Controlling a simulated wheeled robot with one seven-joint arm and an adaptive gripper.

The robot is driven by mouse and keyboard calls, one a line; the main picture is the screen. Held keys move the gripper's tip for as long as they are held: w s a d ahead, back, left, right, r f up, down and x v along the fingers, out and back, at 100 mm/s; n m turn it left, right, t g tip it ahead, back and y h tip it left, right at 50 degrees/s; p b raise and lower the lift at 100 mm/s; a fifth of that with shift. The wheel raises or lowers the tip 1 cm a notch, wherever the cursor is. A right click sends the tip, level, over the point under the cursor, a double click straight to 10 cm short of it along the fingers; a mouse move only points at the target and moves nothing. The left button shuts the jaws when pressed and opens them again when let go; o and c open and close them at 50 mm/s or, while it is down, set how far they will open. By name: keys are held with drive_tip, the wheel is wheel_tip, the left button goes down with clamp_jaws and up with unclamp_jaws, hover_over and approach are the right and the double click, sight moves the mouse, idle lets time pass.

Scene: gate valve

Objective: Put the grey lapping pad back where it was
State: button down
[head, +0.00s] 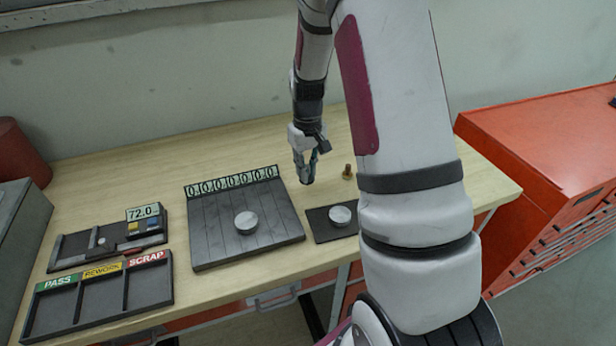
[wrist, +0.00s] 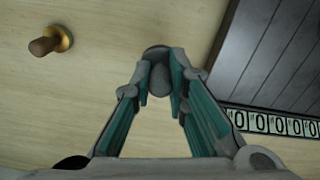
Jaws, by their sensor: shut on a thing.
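My gripper (head: 306,172) is above the table, behind and right of the grooved dark plate in the head view. In the wrist view my gripper (wrist: 160,72) is shut on a small grey piece (wrist: 157,53), which looks like the grey lapping pad. Its rounded grey body shows between and just beyond the fingertips; the rest is hidden by the fingers. In the head view it is too small to make out clearly. A similar knob-shaped piece with a brown handle and brass base (head: 348,172) stands on the table to the right; it also shows in the wrist view (wrist: 50,42).
The grooved plate (head: 208,245) carries a metal disc (head: 246,222) and a counter strip (head: 232,180). A small dark mat (head: 322,231) carries another disc (head: 340,214). A gauge (head: 143,213) and a labelled three-part tray (head: 100,318) are left. Bare wood surrounds the brass piece.

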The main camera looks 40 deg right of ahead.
drive_tip(key=shift+s+f, duration=0.15)
drive_tip(key=shift+f, duration=1.2)
drive_tip(key=shift+f, duration=0.1)
drive_tip(key=c, duration=1.6)
unclamp_jaws()
drive_tip(key=shift+o, duration=0.2)
